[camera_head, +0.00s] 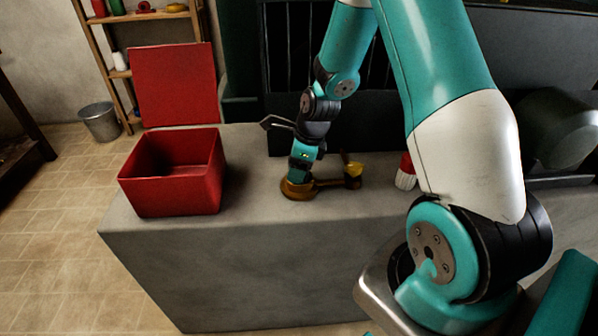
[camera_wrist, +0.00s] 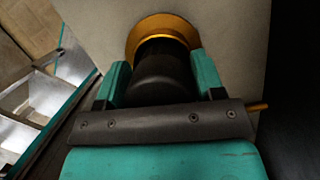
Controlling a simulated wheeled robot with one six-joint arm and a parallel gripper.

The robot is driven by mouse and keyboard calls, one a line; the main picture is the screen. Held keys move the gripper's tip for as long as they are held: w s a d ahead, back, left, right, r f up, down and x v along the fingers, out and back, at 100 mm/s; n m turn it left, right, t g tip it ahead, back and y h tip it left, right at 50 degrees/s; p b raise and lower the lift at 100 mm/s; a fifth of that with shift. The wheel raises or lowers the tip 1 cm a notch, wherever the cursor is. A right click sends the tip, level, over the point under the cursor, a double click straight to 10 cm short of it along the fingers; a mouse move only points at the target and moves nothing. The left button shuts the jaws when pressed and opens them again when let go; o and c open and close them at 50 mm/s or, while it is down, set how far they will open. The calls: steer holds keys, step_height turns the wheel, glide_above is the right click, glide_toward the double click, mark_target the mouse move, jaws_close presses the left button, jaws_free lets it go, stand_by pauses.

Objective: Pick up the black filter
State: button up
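The black filter (camera_wrist: 163,68) is a dark rounded cylinder between the two teal fingers of my gripper (camera_wrist: 160,72) in the wrist view. The fingers lie close along both its sides; I cannot tell whether they press on it. A round gold-brown base (camera_wrist: 165,24) shows around its far end. In the head view my gripper (camera_head: 301,174) points down over this base (camera_head: 297,190) on the grey counter (camera_head: 240,210). The filter is mostly hidden there behind my gripper.
A red box (camera_head: 170,190) with its lid raised stands at the counter's left end. A brown handle with a yellowish piece (camera_head: 353,170) lies just right of my gripper. A red and white container (camera_head: 405,172) stands farther right. Bare counter lies between box and gripper.

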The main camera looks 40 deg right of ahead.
steer(key=c, duration=0.5)
steer(key=shift+r, duration=0.1)
